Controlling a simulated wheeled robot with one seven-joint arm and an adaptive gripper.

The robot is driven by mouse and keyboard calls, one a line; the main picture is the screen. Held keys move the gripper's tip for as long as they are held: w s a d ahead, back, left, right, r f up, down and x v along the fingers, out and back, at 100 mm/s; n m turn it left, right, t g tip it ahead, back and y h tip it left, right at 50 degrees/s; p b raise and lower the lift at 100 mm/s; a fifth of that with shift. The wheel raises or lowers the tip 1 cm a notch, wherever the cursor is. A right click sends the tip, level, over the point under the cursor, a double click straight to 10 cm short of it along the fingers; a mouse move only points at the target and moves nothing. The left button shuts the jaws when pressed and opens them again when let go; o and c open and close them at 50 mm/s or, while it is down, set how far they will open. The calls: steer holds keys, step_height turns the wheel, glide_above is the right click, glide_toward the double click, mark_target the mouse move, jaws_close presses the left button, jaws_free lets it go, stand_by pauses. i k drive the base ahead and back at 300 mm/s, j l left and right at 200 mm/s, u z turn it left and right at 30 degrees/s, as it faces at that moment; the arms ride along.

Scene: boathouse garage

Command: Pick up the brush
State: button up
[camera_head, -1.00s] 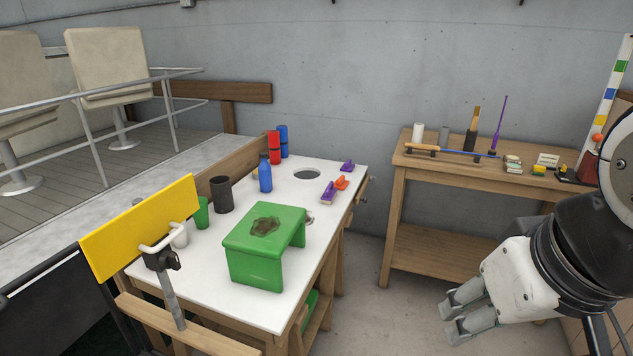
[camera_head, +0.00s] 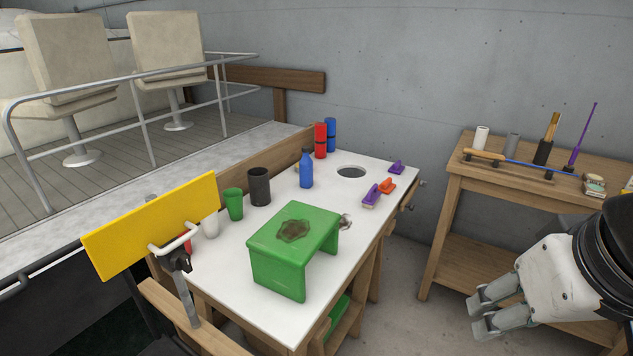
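Several small handled blocks that look like brushes sit near the far right edge of the white-topped table (camera_head: 330,225). The nearest is a purple brush (camera_head: 371,194) with a pale underside. An orange one (camera_head: 387,186) lies right beside it, and another purple one (camera_head: 396,167) lies farther back. My gripper (camera_head: 480,314) is at the lower right, in front of the wooden bench and well apart from the brushes. Its two grey fingers are spread with a gap between them, and nothing shows in it.
A green stool-like block (camera_head: 282,271) stands on the white table. A blue bottle (camera_head: 306,170), dark cup (camera_head: 259,187) and green cup (camera_head: 233,204) stand left of the brushes. A yellow panel (camera_head: 150,226) is at front left. A wooden bench (camera_head: 470,178) stands right, beyond a floor gap.

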mark_target(373, 195)
steer(key=i+l+u, duration=0.15)
steer(key=i+l, duration=0.2)
steer(key=i+l+u, duration=0.15)
steer(key=i+l, duration=0.2)
steer(key=i+l+u, duration=0.2)
steer(key=i+l, duration=0.25)
steer(key=i+l+u, duration=0.15)
steer(key=i+l, duration=0.2)
steer(key=i+l+u, duration=0.15)
steer(key=i+l, duration=0.15)
steer(key=l, duration=0.35)
